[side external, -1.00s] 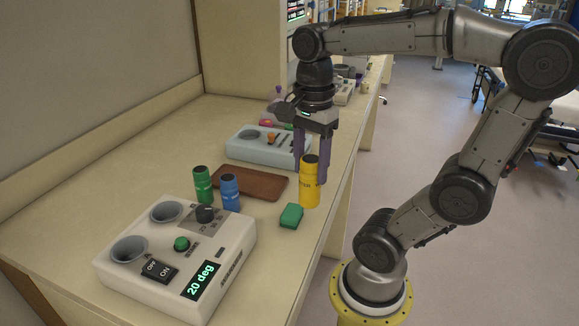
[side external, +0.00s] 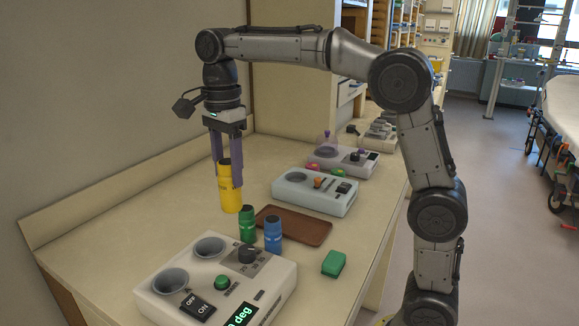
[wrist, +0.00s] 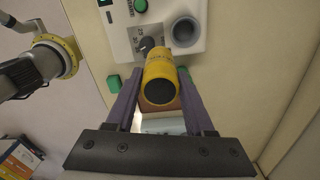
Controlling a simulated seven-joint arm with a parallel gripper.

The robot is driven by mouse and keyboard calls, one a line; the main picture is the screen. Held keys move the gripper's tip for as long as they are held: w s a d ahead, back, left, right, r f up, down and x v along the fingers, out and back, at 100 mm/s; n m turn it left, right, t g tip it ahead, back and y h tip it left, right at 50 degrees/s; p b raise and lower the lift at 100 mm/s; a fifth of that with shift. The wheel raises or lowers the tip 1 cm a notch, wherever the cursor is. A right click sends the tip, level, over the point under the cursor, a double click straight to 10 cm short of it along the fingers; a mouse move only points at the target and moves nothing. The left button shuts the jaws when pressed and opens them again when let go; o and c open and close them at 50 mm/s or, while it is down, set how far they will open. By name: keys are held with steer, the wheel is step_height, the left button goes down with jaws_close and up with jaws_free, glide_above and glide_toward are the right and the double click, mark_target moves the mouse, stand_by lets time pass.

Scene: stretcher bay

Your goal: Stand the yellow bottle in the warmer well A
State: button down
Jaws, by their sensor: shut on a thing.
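The yellow bottle (side external: 231,196), with a dark cap, is upright between the purple fingers of my gripper (side external: 227,174), which is shut on it. It looks held above the bench, behind the green bottle, though the height of its base is hard to judge. In the wrist view the bottle (wrist: 160,72) points away between the fingers. The white warmer (side external: 262,275) stands at the front with two round wells, a near one (side external: 170,281) and a far one (side external: 208,248). Both look empty. I cannot read their labels clearly. One well (wrist: 185,30) shows in the wrist view, beyond the bottle.
A green bottle (side external: 247,224) and a blue bottle (side external: 273,236) stand behind the warmer, close to the brown tray (side external: 305,228). A green block (side external: 334,263) lies to the right. A pale blue device (side external: 318,192) stands farther back. The bench left of the bottles is clear.

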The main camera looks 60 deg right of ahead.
steer(key=w+a+f+n, duration=0.2)
steer(key=w+a+f, duration=0.35)
steer(key=a, duration=0.35)
steer(key=a+f+n, duration=0.1)
steer(key=a+f, duration=0.3)
steer(key=f, duration=0.5)
steer(key=shift+w+a, duration=0.25)
steer(key=shift+w, duration=0.2)
steer(key=shift+f, duration=0.6)
stand_by(0.7)
steer(key=c, duration=0.5)
jaws_free()
steer(key=shift+c, duration=0.2)
step_height(320, 180, up, 11)
stand_by(0.6)
